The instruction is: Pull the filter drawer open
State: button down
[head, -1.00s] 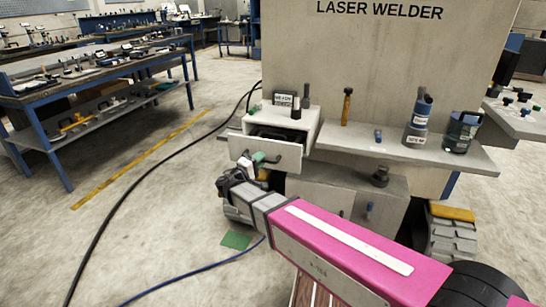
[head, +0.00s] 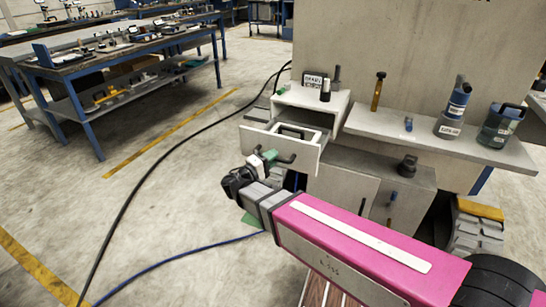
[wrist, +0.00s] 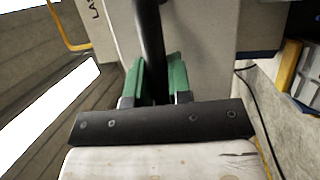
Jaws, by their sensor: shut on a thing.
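The filter drawer (head: 283,147) sticks out of the pale cabinet box (head: 318,97) at the left end of the grey bench, partly open, with its inside showing from above. A dark bar handle (head: 287,158) is on its front. My gripper (head: 264,158) is at the left part of that handle. In the wrist view my gripper (wrist: 157,85) has its green fingers on both sides of the dark handle bar (wrist: 151,45), shut on it. The wrist view shows little of the drawer front.
A shelf (head: 425,141) to the right holds a brown-handled tool, a bottle (head: 453,107) and a jug (head: 500,126). A black cable (head: 170,165) crosses the floor. Open floor lies left of the drawer.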

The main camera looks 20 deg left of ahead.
jog(key=c, duration=1.1)
grip_release()
jog(key=shift+o, duration=0.2)
jog(key=v, duration=1)
jog(key=shift+s+a+f, duration=0.15)
jog(key=shift+s+a, duration=0.1)
jog(key=shift+s, duration=0.05)
